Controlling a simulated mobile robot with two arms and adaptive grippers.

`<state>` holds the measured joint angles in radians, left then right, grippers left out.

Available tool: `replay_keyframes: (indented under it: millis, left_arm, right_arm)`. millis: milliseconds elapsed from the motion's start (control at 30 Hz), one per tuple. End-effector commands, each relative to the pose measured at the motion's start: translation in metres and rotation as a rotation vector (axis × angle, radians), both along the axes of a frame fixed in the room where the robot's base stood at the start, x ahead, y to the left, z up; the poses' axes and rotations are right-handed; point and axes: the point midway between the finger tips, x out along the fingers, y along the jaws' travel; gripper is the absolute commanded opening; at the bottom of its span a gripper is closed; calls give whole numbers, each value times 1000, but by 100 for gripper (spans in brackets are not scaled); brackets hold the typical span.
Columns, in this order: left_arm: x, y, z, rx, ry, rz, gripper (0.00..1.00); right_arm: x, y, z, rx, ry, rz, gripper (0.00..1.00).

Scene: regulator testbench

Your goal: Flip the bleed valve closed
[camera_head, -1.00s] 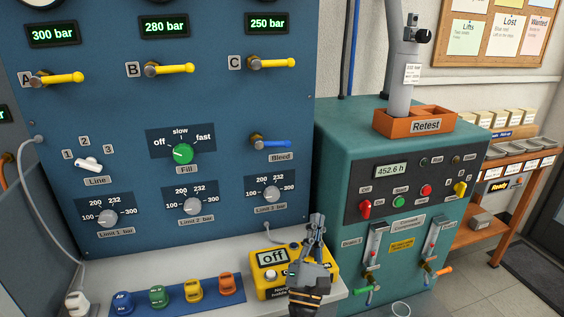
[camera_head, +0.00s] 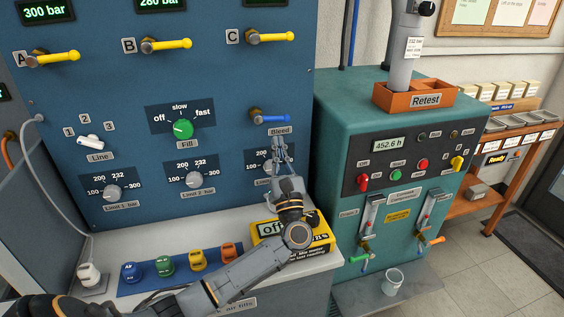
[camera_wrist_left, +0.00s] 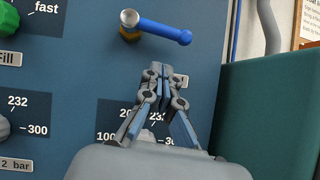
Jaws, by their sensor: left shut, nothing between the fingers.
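The bleed valve has a blue lever (camera_head: 272,118) on a brass stem, above the label "Bleed" (camera_head: 280,131) on the blue panel. The lever points right, about level. In the left wrist view the blue lever (camera_wrist_left: 165,31) runs from its round grey hub to the right and slightly down. My left gripper (camera_head: 279,141) is shut and empty, just below the lever and over the lower part of the label. In the left wrist view its fingertips (camera_wrist_left: 160,70) point up at the panel, below the lever with a visible gap. It partly hides the Limit 3 knob. My right gripper is not in view.
Yellow levers A (camera_head: 53,58), B (camera_head: 165,45) and C (camera_head: 270,38) sit above. The green Fill knob (camera_head: 183,129) is to the left. A yellow meter box (camera_head: 320,236) stands on the bench behind my left arm. The teal compressor (camera_head: 335,130) stands close on the right.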

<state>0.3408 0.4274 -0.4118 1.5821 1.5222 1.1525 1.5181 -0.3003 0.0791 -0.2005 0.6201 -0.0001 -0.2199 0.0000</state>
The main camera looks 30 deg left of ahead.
Motion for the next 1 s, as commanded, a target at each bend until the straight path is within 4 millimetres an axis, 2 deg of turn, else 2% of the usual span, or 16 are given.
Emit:
replay_keyframes:
  millis: [33,200,633,1000]
  left_arm:
    - [1,-1,14,1,-3,-4,0]
    - [5,0,28,0,0,-4,0]
    - [6,0,30,-1,0,-3,0]
    - [10,-2,39,-83,-97,-3,0]
  right_arm:
    - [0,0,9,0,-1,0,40]
    - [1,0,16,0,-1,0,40]
    - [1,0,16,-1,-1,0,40]
    - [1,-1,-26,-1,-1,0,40]
